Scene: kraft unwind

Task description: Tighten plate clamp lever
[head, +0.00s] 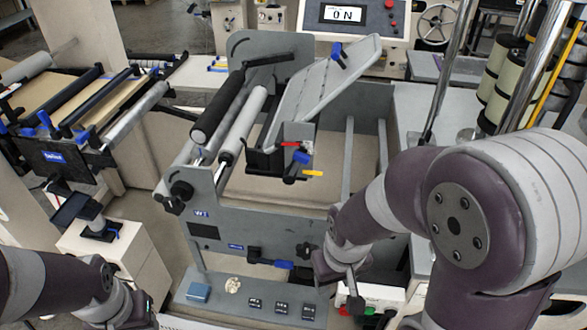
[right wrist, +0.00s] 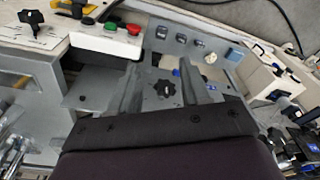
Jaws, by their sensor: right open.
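The grey machine's front panel (head: 225,230) carries a black lever with a blue grip (head: 272,263) and a black knob (head: 305,250). Another blue-ended black lever (head: 297,166) sits below the tilted grey plate (head: 325,85), and a blue clamp (head: 337,52) is on the plate's upper part. I cannot tell which one is the plate clamp lever. My right gripper (head: 340,282) is open at the panel's lower right. In the right wrist view, its fingers (right wrist: 172,92) are apart, with a black star knob (right wrist: 165,88) showing between them. My left gripper (head: 135,310) is partly visible at the lower left.
A lower shelf (head: 245,297) holds a blue block (head: 198,292), a crumpled pale piece (head: 233,285) and several dark small blocks. A white box with red and green buttons (right wrist: 110,38) is near my right gripper. Rollers (head: 228,105) stand above the panel's left side.

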